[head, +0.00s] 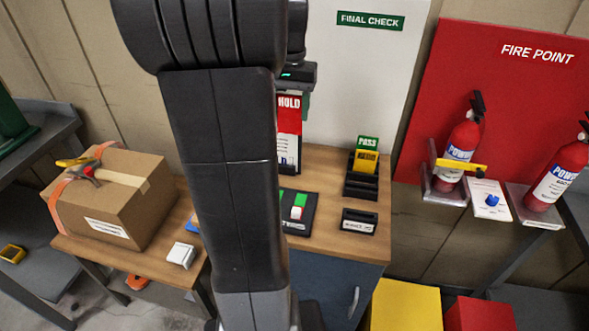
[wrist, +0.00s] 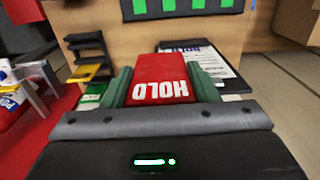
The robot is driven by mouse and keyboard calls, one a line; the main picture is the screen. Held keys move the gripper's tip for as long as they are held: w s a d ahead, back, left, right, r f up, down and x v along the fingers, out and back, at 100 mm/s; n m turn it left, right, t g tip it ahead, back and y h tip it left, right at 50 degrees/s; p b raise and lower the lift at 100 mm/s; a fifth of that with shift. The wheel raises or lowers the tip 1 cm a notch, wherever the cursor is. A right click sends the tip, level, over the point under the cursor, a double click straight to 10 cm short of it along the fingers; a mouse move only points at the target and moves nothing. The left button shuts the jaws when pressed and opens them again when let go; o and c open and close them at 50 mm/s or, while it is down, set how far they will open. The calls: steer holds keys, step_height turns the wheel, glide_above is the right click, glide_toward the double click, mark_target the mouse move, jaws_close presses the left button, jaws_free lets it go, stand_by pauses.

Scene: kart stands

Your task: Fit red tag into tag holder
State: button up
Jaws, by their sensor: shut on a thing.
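The red tag, lettered HOLD, shows in the head view (head: 289,117) and the wrist view (wrist: 160,72). My gripper (wrist: 162,88) is shut on it, with a green finger at each side. The tag hangs above the wooden table, in front of a clipboard (head: 288,165). A black stepped rack (head: 360,188) to the right holds a green PASS tag (head: 368,142) and a yellow tag (head: 365,162). A small black labelled holder (head: 359,221) stands in front of the rack; its lettering is unreadable. I cannot tell which of the two is the tag holder.
A cardboard box (head: 112,200) and a white block (head: 181,255) are at left. Fire extinguishers (head: 460,150) stand at right. My arm hides part of the table. Bare wood surrounds the small holder.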

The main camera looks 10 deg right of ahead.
step_height(320, 180, down, 18)
steer(key=shift+w+p, duration=0.1)
steer(key=shift+p, duration=0.3)
steer(key=o, duration=1)
steer(key=shift+f, duration=0.1)
